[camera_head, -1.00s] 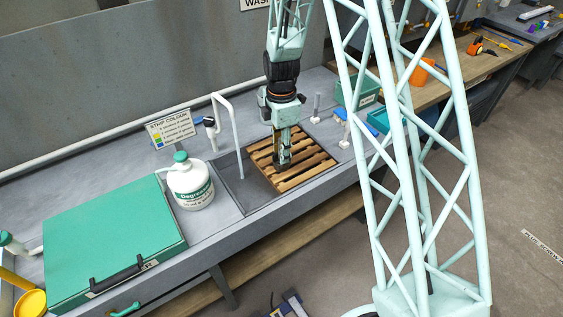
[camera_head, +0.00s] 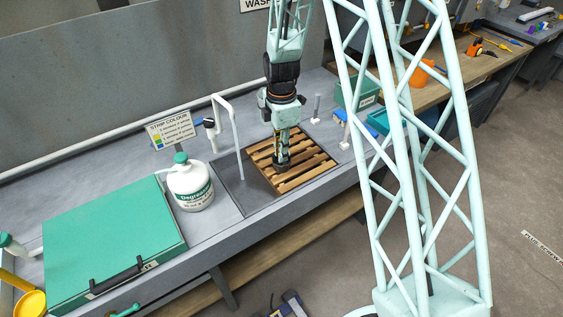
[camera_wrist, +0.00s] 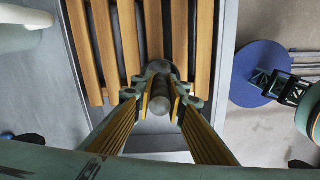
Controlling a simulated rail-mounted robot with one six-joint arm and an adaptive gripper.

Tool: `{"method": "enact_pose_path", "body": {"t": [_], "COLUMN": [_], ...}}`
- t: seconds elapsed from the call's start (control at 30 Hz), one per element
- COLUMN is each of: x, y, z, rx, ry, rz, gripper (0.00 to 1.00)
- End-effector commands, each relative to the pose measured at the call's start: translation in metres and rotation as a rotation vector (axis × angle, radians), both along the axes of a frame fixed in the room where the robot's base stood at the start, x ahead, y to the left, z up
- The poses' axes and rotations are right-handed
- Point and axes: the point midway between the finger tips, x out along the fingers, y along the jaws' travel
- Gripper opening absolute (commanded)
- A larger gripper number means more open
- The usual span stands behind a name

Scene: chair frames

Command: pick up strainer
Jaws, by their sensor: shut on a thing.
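My gripper (camera_head: 282,160) points down over the wooden slatted rack (camera_head: 308,172) in the sink. In the wrist view, my gripper (camera_wrist: 161,98) has its two fingers closed on the sides of a dark grey, rounded, knob-like piece (camera_wrist: 157,84), which I take to be the strainer. The piece stands at the near end of the slats. The fingers and the steep view hide its lower part, so I cannot tell whether it touches the rack or the sink floor.
A white tap (camera_head: 238,140) rises left of the rack. A white degreaser jug (camera_head: 190,185) and a large green case (camera_head: 110,235) stand further left.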

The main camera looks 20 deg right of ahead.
Motion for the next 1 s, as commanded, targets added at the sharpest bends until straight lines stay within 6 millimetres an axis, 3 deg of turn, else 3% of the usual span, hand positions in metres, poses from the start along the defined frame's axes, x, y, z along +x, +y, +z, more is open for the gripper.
{"method": "enact_pose_path", "body": {"t": [0.37,0.87,1.0], "x": [0.000,0.000,-0.011], "y": [0.000,0.000,0.001], "z": [0.005,0.035,0.036], "rx": [0.000,0.000,0.000], "ry": [-0.001,-0.001,0.001], "rz": [0.000,0.000,0.000], "gripper": [0.00,0.00,0.00]}}
